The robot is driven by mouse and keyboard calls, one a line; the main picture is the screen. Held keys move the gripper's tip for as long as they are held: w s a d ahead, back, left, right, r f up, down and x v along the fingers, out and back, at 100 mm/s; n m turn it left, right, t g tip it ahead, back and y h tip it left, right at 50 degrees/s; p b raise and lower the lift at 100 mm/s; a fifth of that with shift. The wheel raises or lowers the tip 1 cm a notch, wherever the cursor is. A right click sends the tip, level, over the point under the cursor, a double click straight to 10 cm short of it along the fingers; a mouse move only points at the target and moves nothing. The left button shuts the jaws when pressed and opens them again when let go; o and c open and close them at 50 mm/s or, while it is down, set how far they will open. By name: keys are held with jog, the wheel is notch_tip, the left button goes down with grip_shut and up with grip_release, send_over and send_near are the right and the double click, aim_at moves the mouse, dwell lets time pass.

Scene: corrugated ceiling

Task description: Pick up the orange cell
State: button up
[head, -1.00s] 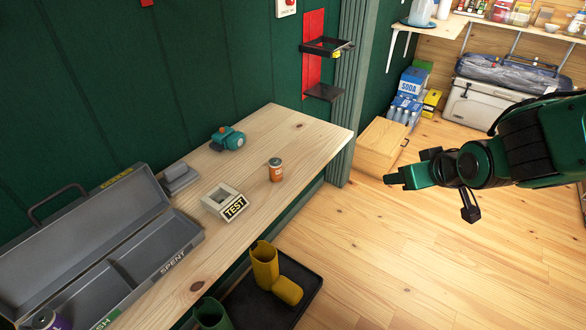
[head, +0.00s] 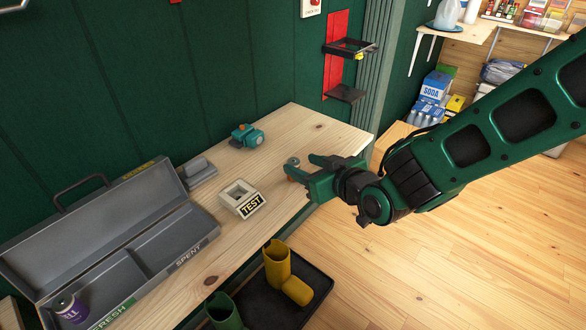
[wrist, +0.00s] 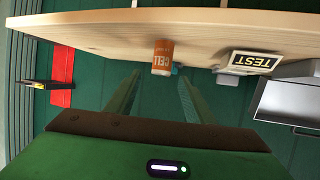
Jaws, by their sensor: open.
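The orange cell (head: 292,163) stands on the wooden bench (head: 215,225), mostly hidden behind my gripper in the head view. In the wrist view the orange cell (wrist: 162,58) shows clearly with its CELL label, and the picture is upside down. My gripper (head: 300,176) is open and empty, its fingers pointing at the cell. In the wrist view the cell lies in line with the gap between the fingers (wrist: 155,85), at or just beyond the tips. I cannot tell whether they touch it.
A TEST block (head: 244,200) sits left of the cell, and a teal device (head: 247,136) behind it. A grey toolbox (head: 150,215) marked SPENT and FRESH holds a purple cell (head: 70,306).

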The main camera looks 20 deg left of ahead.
aim_at(295, 161)
jog(key=shift+x, duration=2.75)
jog(key=shift+d, duration=0.1)
jog(key=c, duration=1.2)
